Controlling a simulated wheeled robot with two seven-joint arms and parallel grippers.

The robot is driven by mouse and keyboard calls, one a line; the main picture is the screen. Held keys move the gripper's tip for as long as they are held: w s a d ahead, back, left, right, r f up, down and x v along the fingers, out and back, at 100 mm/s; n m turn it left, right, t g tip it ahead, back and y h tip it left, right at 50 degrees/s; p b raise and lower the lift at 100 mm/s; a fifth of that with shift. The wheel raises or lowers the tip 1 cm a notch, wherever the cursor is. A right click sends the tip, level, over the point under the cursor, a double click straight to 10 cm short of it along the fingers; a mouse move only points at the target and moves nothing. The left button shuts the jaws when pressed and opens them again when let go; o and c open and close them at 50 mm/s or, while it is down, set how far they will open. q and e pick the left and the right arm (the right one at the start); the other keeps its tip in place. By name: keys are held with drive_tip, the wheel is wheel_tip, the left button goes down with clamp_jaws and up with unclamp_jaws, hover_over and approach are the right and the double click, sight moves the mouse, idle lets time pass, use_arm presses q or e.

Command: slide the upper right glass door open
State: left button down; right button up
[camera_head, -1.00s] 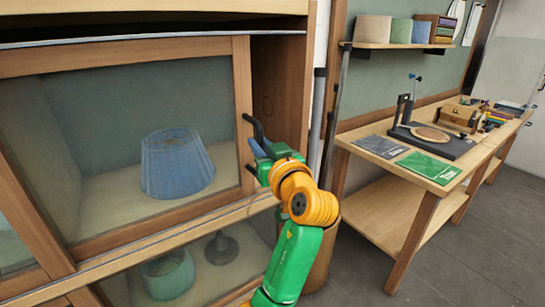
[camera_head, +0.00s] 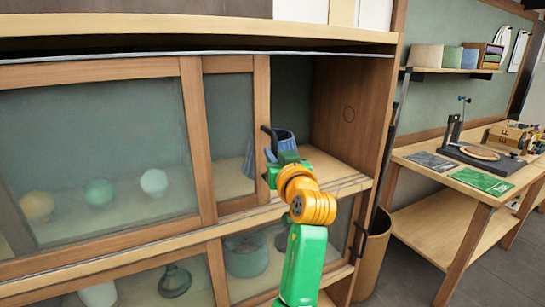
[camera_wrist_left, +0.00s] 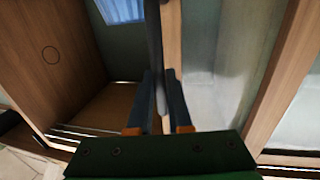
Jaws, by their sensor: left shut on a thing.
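The upper right glass door (camera_head: 228,125) has a wooden frame and stands partly slid to the left, overlapping the upper left glass door (camera_head: 100,150). An open gap shows at its right, up to the cabinet's side wall. Its dark bar handle (camera_head: 268,138) is on the right stile. My left gripper (camera_head: 272,172) is shut on this handle. The left wrist view shows the fingers (camera_wrist_left: 163,100) on both sides of the dark handle (camera_wrist_left: 154,40). A blue pleated lampshade (camera_head: 285,138) stands inside, partly behind the door frame and gripper. My right gripper is not in view.
Lower glass doors (camera_head: 130,285) sit below, with a dark handle (camera_head: 358,240) at right. A bin (camera_head: 372,262) stands beside the cabinet. A workbench (camera_head: 430,200) with a green card (camera_head: 482,180) is further right.

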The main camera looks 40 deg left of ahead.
use_arm(q)
drive_tip(key=shift+s+a+r, duration=0.1)
drive_tip(key=shift+s+r, duration=0.1)
drive_tip(key=shift+s, duration=0.05)
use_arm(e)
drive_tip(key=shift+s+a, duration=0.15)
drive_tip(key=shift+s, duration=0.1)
use_arm(q)
drive_tip(key=c, duration=1)
unclamp_jaws()
drive_tip(key=shift+o, duration=0.8)
drive_tip(key=shift+s+a, duration=0.1)
drive_tip(key=shift+s, duration=0.1)
drive_tip(key=shift+f, duration=0.1)
drive_tip(key=b+v, duration=0.3)
drive_tip(key=v, duration=0.4)
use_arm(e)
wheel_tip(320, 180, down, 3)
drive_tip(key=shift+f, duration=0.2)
